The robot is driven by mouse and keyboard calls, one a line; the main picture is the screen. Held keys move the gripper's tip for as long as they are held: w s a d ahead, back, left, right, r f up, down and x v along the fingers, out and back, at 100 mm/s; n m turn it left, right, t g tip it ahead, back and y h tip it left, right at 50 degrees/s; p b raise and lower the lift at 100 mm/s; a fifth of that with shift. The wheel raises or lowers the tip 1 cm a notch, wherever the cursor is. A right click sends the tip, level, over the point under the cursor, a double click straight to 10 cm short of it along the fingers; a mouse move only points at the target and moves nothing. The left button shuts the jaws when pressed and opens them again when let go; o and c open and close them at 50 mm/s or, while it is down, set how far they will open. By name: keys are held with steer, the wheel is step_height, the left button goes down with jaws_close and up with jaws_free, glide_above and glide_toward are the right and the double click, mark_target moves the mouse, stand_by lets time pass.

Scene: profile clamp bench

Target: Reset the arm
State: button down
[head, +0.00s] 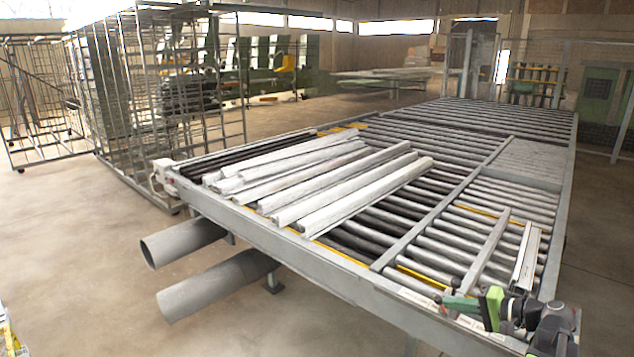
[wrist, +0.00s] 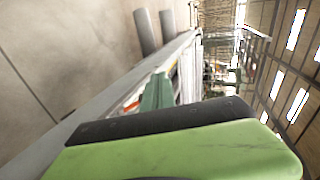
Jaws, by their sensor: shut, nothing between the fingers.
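My gripper (head: 459,303) is at the lower right of the head view, above the near right corner of the roller bench (head: 403,264). Its dark green fingers point left along the bench's near edge. They are shut with nothing between them. In the wrist view the dark green fingers (wrist: 156,92) stick out beyond a bright green body with a black strip. That body hides much of the lower half of the wrist view. My black arm is folded low at the bench corner in the head view.
Several pale profiles (head: 320,180) lie across the rollers left of centre. Two grey pipes (head: 215,286) stick out under the near edge. Wire racks (head: 150,90) stand at the back left. The floor in front is open.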

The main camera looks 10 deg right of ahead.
steer(key=w+a+f+n+g+b, duration=0.2)
steer(key=a+f+n+g, duration=0.3)
steer(key=a, duration=0.9)
steer(key=w+a+f+n+g+b, duration=0.15)
steer(key=a+f, duration=0.45)
steer(key=a, duration=0.8)
steer(key=s+a+f+n+g+h+b, duration=0.25)
steer(key=s+a+f+g+h, duration=0.2)
steer(key=a+f, duration=0.3)
steer(key=s+d+f+h+p, duration=0.1)
steer(key=d+h, duration=0.3)
steer(key=d, duration=0.4)
steer(key=shift+s+f+t, duration=0.3)
steer(key=shift+s+f, duration=0.15)
steer(key=shift+s, duration=0.25)
